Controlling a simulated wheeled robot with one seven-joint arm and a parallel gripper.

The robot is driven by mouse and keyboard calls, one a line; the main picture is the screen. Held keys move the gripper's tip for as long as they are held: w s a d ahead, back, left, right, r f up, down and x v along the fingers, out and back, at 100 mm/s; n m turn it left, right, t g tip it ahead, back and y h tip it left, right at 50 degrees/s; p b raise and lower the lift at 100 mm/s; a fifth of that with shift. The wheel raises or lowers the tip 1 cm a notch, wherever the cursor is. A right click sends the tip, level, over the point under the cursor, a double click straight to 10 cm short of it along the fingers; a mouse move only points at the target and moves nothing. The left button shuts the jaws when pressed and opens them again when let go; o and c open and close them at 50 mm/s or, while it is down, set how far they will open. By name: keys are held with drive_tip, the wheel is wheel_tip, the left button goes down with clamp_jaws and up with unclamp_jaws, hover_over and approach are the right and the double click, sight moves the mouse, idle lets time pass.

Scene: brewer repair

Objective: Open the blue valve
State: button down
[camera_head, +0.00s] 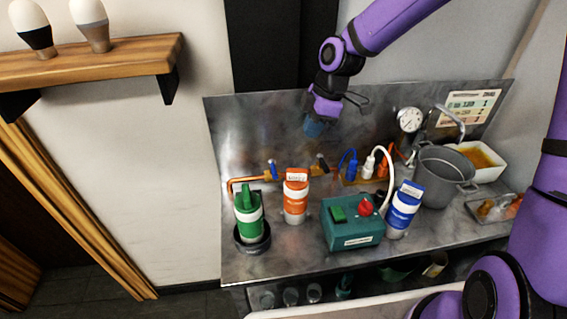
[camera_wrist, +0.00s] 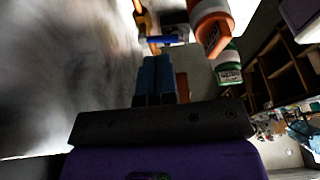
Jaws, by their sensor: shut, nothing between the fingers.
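The blue valve (camera_head: 273,169) is a small blue handle on a copper pipe (camera_head: 245,180) along the back metal panel. In the wrist view the blue valve handle (camera_wrist: 162,41) lies crosswise on the pipe, just beyond my fingertips. My gripper (camera_head: 314,128) has blue fingers and hangs in front of the panel, up and to the right of the valve. In the wrist view my gripper (camera_wrist: 156,62) is shut and empty, its fingers side by side. A gap to the valve seems to remain, but its depth is hard to judge.
An orange canister (camera_head: 295,196) and a green canister (camera_head: 248,212) stand below the pipe. A green box with a red knob (camera_head: 352,222), a blue canister (camera_head: 403,209) and a grey pot (camera_head: 441,178) stand to the right. A wooden shelf (camera_head: 90,62) is at the left.

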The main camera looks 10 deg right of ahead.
sight(273, 169)
drive_tip(key=shift+a+f, duration=0.15)
drive_tip(key=shift+f, duration=0.1)
drive_tip(key=a+f, duration=0.6)
drive_tip(key=f, duration=0.4)
drive_tip(key=shift+s+a, duration=0.25)
drive_tip(key=shift+a, duration=0.15)
